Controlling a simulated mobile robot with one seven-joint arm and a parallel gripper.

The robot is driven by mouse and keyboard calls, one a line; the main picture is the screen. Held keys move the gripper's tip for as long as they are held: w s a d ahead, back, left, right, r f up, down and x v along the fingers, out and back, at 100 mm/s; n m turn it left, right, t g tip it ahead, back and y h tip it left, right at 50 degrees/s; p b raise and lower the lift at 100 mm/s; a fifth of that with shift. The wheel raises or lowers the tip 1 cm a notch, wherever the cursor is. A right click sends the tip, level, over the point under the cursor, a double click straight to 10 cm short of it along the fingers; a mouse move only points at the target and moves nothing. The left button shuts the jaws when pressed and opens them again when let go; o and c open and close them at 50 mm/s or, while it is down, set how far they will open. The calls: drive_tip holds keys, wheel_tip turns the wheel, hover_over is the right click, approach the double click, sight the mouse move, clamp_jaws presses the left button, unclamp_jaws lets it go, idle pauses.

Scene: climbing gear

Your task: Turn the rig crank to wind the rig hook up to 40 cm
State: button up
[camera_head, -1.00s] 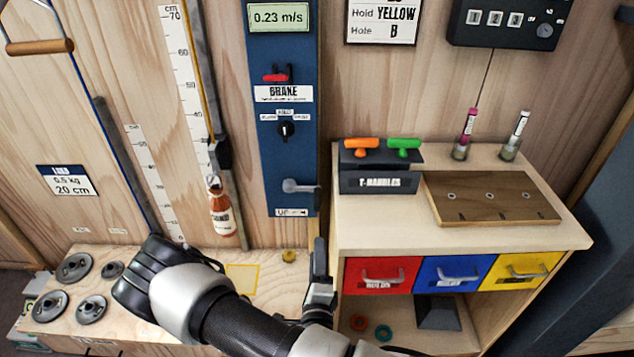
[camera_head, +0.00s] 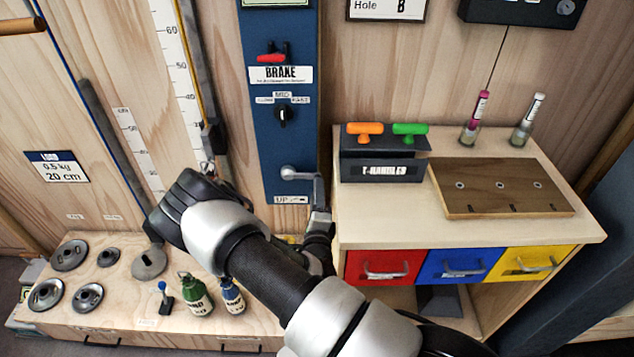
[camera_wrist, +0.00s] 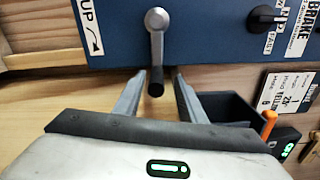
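The rig crank (camera_head: 300,174) is a grey lever low on the blue panel, beside an "UP" arrow label. In the wrist view the crank (camera_wrist: 156,40) ends in a black handle that lies between the two fingers of my gripper (camera_wrist: 157,97). The fingers stand apart, with gaps beside the handle. In the head view my gripper (camera_head: 318,225) is just below the crank's end, partly hidden by my arm. The rig hook (camera_head: 207,168) hangs by the height scale (camera_head: 178,75), below its 40 mark. My arm hides whatever hangs under it.
The red brake lever (camera_head: 271,56) and a black speed knob (camera_head: 284,115) sit above the crank. The T-handle box (camera_head: 382,171) and wooden cabinet (camera_head: 380,232) stand close on the right. Weight discs (camera_head: 70,255) and bottles (camera_head: 196,295) occupy the low bench.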

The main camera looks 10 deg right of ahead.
drive_tip(key=shift+w+d, duration=0.2)
drive_tip(key=shift+w, duration=0.7)
drive_tip(key=shift+w+d, duration=0.15)
drive_tip(key=shift+w, duration=0.75)
drive_tip(key=shift+w+d, duration=0.2)
drive_tip(key=shift+w, duration=0.7)
clamp_jaws()
